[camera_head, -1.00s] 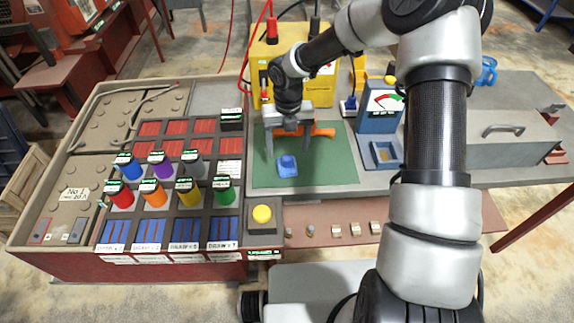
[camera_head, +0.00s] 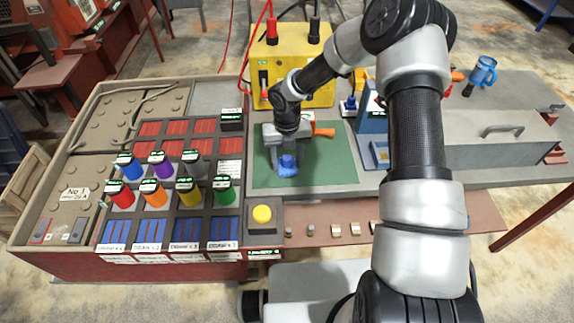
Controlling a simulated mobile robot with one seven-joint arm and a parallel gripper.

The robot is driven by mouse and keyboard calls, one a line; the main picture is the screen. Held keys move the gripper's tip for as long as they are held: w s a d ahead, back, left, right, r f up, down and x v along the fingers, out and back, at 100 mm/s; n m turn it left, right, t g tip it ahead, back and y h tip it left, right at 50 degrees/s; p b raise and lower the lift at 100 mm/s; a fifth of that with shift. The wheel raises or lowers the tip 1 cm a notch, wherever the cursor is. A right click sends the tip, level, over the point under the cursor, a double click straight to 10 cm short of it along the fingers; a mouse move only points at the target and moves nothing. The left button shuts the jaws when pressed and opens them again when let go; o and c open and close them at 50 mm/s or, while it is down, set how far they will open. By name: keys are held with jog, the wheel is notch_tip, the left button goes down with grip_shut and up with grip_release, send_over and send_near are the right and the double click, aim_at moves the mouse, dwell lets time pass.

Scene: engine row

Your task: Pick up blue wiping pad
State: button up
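The blue wiping pad (camera_head: 288,170) lies on the green mat (camera_head: 330,172), right of the board with coloured knobs. It has a raised blue grip on top. My gripper (camera_head: 288,158) points down at the pad, with its fingers around or just behind the raised grip. The fingers and the pad overlap in this view, so I cannot tell whether they touch it or how far they are closed. The gripper hides the rear of the pad.
An orange-handled tool (camera_head: 323,131) lies on the mat just behind my gripper. A yellow box (camera_head: 300,48) with red and black terminals stands behind. A blue box (camera_head: 374,122) stands to the right, partly hidden by my arm.

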aim_at(287, 157)
jog(key=c, duration=0.5)
notch_tip(287, 157, up, 10)
jog(key=shift+c, duration=0.2)
